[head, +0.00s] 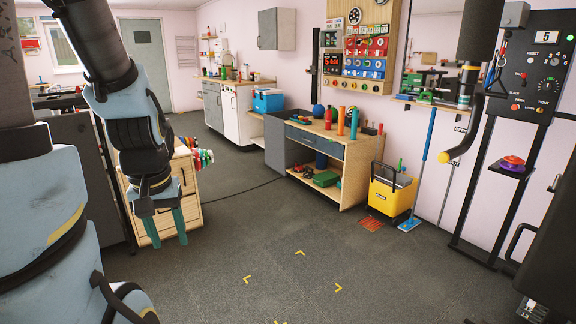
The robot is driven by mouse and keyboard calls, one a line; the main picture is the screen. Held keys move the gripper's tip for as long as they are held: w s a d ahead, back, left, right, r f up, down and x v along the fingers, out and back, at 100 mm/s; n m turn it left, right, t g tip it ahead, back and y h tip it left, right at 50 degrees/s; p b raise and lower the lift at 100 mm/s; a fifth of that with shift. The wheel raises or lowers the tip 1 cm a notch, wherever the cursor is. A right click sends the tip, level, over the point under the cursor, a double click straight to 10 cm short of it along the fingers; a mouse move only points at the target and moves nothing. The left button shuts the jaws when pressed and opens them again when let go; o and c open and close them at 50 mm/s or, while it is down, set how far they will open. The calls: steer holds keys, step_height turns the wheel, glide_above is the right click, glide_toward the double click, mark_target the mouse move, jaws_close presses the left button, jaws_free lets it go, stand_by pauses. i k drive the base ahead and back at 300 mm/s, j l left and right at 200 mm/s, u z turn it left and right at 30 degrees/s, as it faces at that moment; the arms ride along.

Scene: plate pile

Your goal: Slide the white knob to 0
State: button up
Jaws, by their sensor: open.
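My gripper (167,232) hangs at the left on my arm, with its two teal fingers pointing down and apart. It is open, with nothing seen between the fingers, in front of a wooden drawer cabinet (187,178). I cannot make out a white knob for certain. A black panel (535,65) on a stand at the far right has a small display reading 5, a round dial and several small knobs and buttons. A wall board (370,45) at the back also carries coloured controls and a red display. Both are far from my gripper.
A wooden workbench (351,146) with cylinders on top stands at the back centre. A yellow bucket (391,191) and a blue mop (409,224) are right of it. A red button stand (513,163) juts out below the panel. The carpet with yellow corner marks is open.

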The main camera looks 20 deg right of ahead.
mark_target(531, 304)
steer(key=i+l+z, duration=0.15)
steer(key=i+z, duration=0.3)
steer(key=i, duration=0.25)
steer(key=i+z, duration=0.45)
steer(key=i, duration=0.2)
steer(key=i+j+z, duration=0.35)
steer(key=i+z, duration=0.15)
steer(key=i, duration=0.15)
steer(key=i+z, duration=0.45)
steer(key=i, duration=0.15)
steer(key=i+j+z, duration=0.15)
steer(key=i+z, duration=0.35)
steer(key=i, duration=0.15)
